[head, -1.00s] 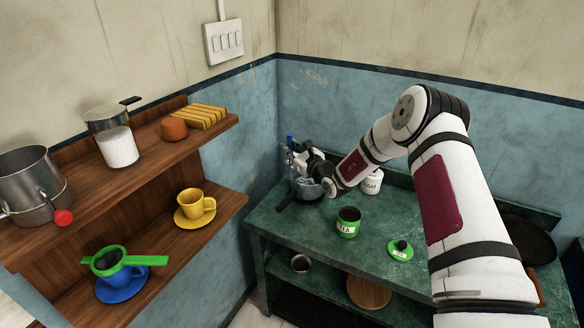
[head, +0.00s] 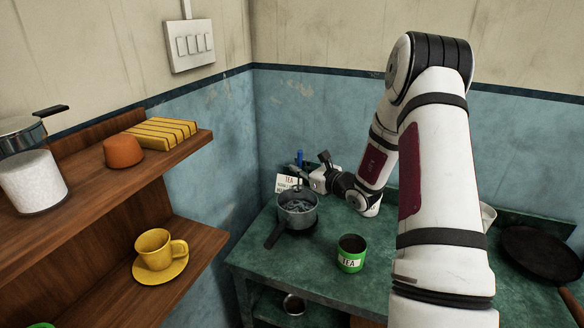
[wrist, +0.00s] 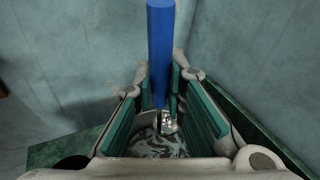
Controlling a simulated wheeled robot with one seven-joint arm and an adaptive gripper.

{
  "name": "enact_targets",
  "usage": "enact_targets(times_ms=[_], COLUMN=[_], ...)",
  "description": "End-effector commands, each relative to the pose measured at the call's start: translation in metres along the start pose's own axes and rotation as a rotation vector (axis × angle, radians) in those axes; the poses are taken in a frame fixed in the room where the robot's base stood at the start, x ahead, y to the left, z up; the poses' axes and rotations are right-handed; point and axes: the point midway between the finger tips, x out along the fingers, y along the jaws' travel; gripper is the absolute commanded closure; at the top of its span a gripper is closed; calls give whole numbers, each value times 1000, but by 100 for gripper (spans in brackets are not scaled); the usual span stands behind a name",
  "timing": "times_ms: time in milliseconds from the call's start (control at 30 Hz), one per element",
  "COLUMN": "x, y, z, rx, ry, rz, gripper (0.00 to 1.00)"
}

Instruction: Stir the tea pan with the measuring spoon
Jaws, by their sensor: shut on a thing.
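My gripper (head: 312,177) is shut on the measuring spoon. Its blue handle (head: 299,157) stands upright between my fingers; in the wrist view the handle (wrist: 160,50) rises from between the green finger pads. The tea pan (head: 298,213) is a metal pan with a dark handle, on the green counter in the corner. My gripper is above and behind it. In the wrist view the spoon's metal end points down into the pan, over grey swirled liquid (wrist: 155,148). I cannot tell how deep the spoon's tip sits.
A green tea tin (head: 351,254) stands open in front of the pan. A tea sign (head: 287,183) is behind the pan. A dark frying pan (head: 540,253) lies at right. A wooden shelf (head: 95,222) at left holds a yellow cup (head: 155,248) and other ware.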

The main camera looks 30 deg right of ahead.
Motion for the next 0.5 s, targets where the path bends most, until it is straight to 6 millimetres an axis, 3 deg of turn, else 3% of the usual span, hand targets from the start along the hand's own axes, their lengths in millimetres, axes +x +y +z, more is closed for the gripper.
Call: enact_targets(times_ms=[500], x=[24], y=[-7], z=[-36], rx=[101], ry=[155], rz=[31], gripper=[100])
